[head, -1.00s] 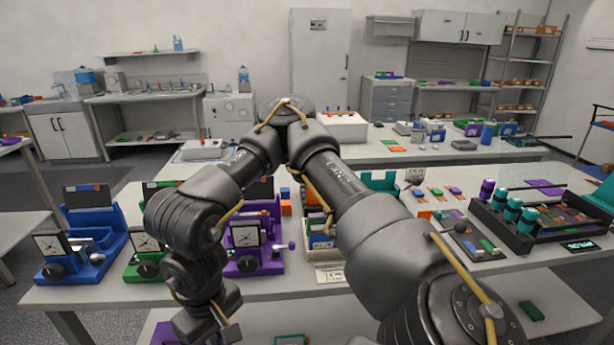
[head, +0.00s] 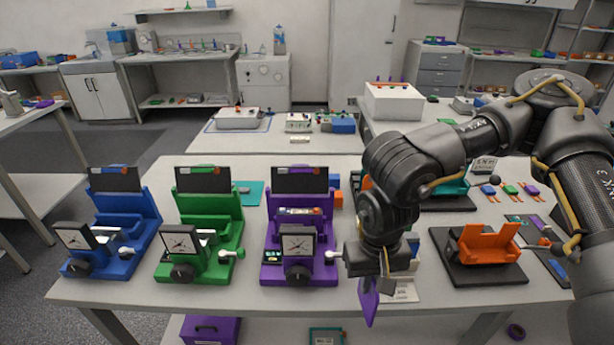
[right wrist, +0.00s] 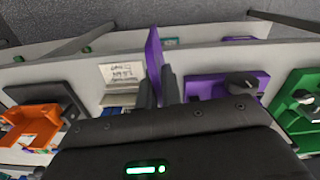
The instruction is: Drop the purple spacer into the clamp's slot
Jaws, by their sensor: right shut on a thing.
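The purple spacer (head: 368,303) is a thin flat plate hanging from my right gripper (head: 374,280), which is shut on it at the table's front edge. In the right wrist view the spacer (right wrist: 154,48) stands up between the two fingers (right wrist: 158,84). A purple clamp-like fixture (head: 272,262) with a dial and a white-knobbed lever stands just left of the gripper, with a coloured piece lying in it. Similar green (head: 192,252) and blue (head: 112,250) fixtures stand farther left. The spacer is apart from all of them. My left gripper is out of view.
An orange holder (head: 488,242) on a black base stands right of my gripper. A printed card (head: 403,292) lies partly behind the gripper. Small orange and blue blocks sit behind the purple fixture. Below the tabletop is a shelf with a purple case (head: 212,328).

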